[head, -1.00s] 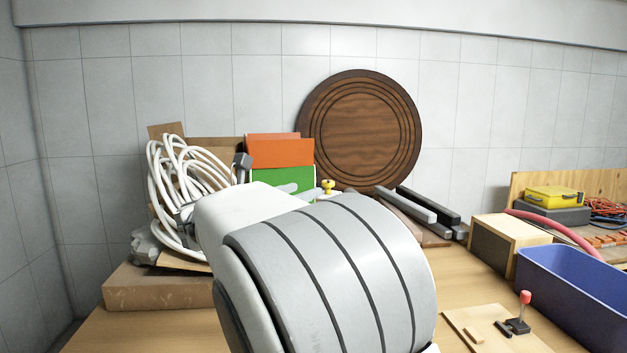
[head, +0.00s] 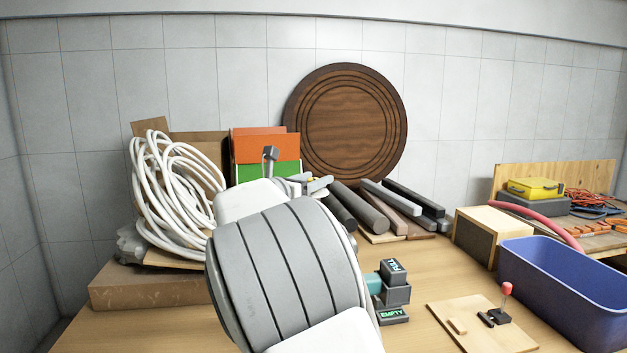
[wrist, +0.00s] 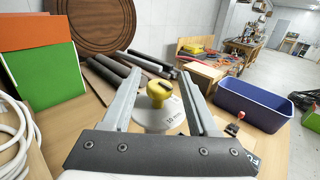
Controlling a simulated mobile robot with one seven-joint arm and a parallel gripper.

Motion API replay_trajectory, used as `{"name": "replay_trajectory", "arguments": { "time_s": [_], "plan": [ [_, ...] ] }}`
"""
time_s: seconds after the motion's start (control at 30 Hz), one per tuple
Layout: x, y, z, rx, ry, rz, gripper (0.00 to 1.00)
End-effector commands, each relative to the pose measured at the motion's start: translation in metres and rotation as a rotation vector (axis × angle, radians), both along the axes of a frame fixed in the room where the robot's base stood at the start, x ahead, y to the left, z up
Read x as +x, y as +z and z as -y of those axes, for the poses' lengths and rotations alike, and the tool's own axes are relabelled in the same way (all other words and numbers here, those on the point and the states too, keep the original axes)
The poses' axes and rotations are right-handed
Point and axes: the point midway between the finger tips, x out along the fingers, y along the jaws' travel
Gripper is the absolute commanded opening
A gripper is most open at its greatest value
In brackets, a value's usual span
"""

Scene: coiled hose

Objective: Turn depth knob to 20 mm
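The depth knob (wrist: 158,91) is yellow with a dark mark on its top. It stands on a round white dial (wrist: 158,117) whose readable label says 10 mm. My gripper (wrist: 161,75) is open, with one grey finger on each side of the knob in the wrist view. Gaps show between the knob and both fingers, and I cannot tell whether the fingertips are level with it. In the head view, my arm hides most of the gripper and the dial; a bit of yellow (head: 319,184) shows by the fingers.
White coiled hose (head: 165,190) and orange and green panels (head: 265,146) stand at left. Dark rods (head: 362,208) lie behind. A blue bin (head: 565,290), a wooden box (head: 490,232), a small lever board (head: 460,312) and FULL and EMPTY blocks (head: 394,285) are at right.

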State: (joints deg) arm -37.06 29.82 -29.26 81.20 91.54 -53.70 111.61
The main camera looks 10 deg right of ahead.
Motion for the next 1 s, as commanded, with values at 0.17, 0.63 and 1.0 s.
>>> {"name": "replay_trajectory", "arguments": {
  "time_s": [0.17, 0.63, 1.0],
  "plan": [
    [-0.0002, 0.0000, -0.0001, 0.000, 0.000, 0.000, 0.25],
    [-0.0002, -0.0022, 0.0004, 0.002, 0.010, -0.001, 0.00],
    [-0.0002, -0.0088, 0.0026, 0.006, 0.140, 0.001, 0.00]
  ]
}}
